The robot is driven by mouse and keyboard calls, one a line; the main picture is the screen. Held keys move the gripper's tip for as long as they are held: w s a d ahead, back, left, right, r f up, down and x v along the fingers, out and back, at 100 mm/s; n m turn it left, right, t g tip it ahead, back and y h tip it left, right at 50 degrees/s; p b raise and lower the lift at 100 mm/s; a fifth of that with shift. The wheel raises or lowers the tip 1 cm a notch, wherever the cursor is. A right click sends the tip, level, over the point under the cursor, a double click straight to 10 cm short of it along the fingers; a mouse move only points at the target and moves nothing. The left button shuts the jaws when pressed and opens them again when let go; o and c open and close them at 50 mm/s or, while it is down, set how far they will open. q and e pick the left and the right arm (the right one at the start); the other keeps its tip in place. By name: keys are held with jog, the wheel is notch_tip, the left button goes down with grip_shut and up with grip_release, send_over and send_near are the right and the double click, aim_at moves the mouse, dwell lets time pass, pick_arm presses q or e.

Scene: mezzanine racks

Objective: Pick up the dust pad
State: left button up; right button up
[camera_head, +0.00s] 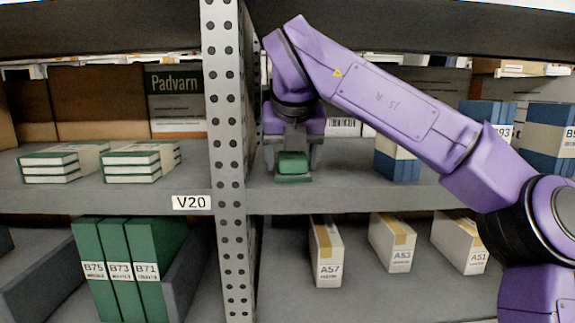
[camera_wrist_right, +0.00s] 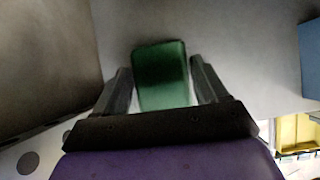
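The dust pad appears to be the small green block (camera_head: 293,163) on the upper grey shelf, just right of the perforated post. It also shows in the right wrist view (camera_wrist_right: 162,75), lying between the two dark fingers. My right gripper (camera_head: 293,168) reaches down over it with a finger on either side. The fingers look apart from the pad, with a narrow gap on each side, so the gripper is open around it. The gripper hides part of the pad's top in the head view. My left gripper is not in view.
The perforated post (camera_head: 229,150) stands close left of my right gripper. A blue and cream box (camera_head: 397,160) is to its right on the same shelf (camera_head: 345,185). White boxes (camera_head: 326,250) stand on the shelf below. Stacked green and white packs (camera_head: 140,163) lie left of the post.

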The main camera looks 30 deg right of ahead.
aim_at(292, 154)
jog(key=shift+d, duration=0.1)
jog(key=c, duration=0.5)
jog(key=shift+c, duration=0.2)
jog(key=shift+w+r+b, duration=0.1)
jog(key=shift+r+b, duration=0.2)
jog(key=shift+r, duration=1.25)
jog(key=s+a+b, duration=0.2)
jog(key=s+a, duration=0.2)
jog(key=s, duration=0.4)
jog(key=s+a+b, duration=0.3)
jog(key=s+a, duration=0.1)
jog(key=s, duration=0.4)
jog(key=shift+r, duration=0.15)
jog(key=shift+s, duration=0.1)
